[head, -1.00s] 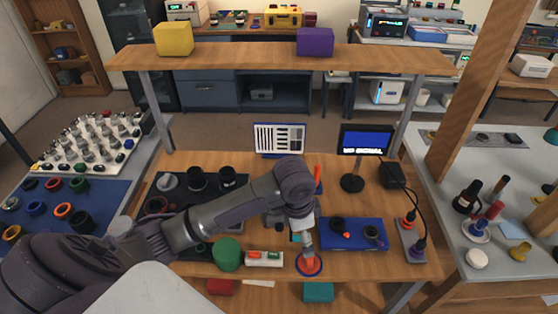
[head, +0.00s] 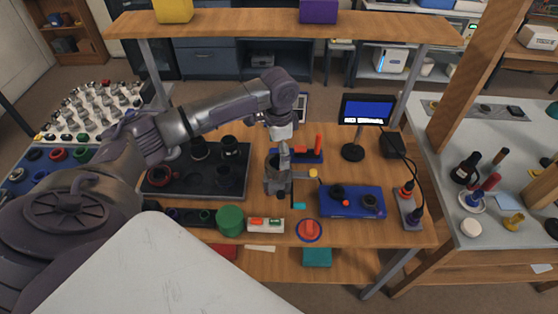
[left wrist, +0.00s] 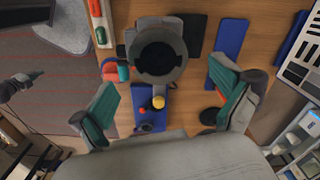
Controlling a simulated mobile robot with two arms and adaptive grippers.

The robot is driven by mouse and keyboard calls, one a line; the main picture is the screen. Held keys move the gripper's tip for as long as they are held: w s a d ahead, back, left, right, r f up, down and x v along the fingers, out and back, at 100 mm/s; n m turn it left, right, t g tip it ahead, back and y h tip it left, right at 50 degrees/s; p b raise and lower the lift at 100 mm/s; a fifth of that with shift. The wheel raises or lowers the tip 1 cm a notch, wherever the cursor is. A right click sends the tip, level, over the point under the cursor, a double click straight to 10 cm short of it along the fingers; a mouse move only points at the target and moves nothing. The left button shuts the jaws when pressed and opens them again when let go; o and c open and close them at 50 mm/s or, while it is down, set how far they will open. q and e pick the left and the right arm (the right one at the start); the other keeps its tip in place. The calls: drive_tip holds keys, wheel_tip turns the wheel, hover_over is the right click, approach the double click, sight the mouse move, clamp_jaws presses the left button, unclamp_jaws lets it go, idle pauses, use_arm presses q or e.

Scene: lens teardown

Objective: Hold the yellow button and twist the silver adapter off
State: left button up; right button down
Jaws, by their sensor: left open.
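A grey cylindrical body (head: 277,182) stands upright on the wooden table under my left gripper. A short bar runs from its right side to the yellow button (head: 313,173). In the left wrist view the body shows from above as a grey ring (left wrist: 180,71) with a dark opening, and the yellow button (left wrist: 158,102) shows below it. I cannot tell the silver adapter apart from this grey body. My left gripper (left wrist: 170,102) is open, its green-padded fingers spread to either side, holding nothing. In the head view the left gripper (head: 284,150) partly hides the body's top. My right gripper is out of view.
A blue tray (head: 335,211) with black parts lies to the right, a dark mat (head: 238,180) to the left. A lamp-like screen (head: 366,110) stands behind.

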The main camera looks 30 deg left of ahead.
sight(277, 168)
use_arm(q)
wheel_tip(277, 168, down, 6)
drive_tip(key=shift+f+p, duration=0.1)
drive_tip(key=shift+p, duration=0.4)
drive_tip(key=c, duration=1.2)
drive_tip(key=shift+n+p, duration=0.8)
drive_tip(key=shift+p, duration=0.15)
drive_tip(key=shift+c, duration=0.2)
drive_tip(key=shift+n+p, duration=0.35)
drive_tip(key=shift+n, duration=0.15)
